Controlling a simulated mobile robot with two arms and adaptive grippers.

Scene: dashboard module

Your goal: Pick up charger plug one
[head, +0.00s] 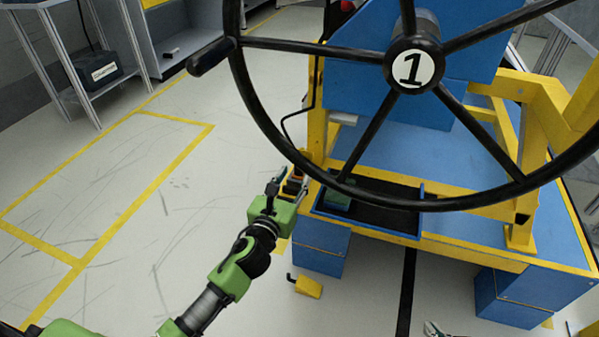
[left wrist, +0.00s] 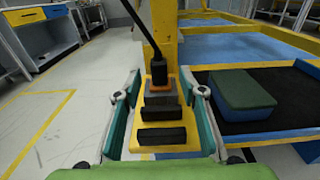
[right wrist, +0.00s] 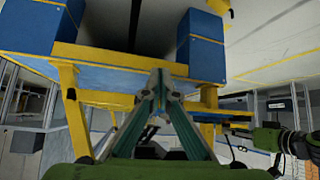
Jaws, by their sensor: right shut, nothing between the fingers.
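A black charger plug with an orange band (left wrist: 158,74) stands upright in a yellow holder (left wrist: 160,149), with a black cable rising from its top. I take it as charger plug one, though no number on it is readable. My left gripper (head: 288,186) is open; in the left wrist view (left wrist: 160,82) its fingers lie either side of the holder and plug. I cannot tell whether they touch it. My right gripper (right wrist: 158,75) is shut and empty, below the blue-yellow bench; its tip shows at the bottom of the head view (head: 433,328).
A large black steering wheel (head: 361,153) marked 1 hangs over the blue and yellow bench (head: 470,249). A black tray (left wrist: 280,133) right of the holder carries a green-topped block (left wrist: 241,90). Open floor lies left; a shelf with a dark case (head: 95,68) stands far left.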

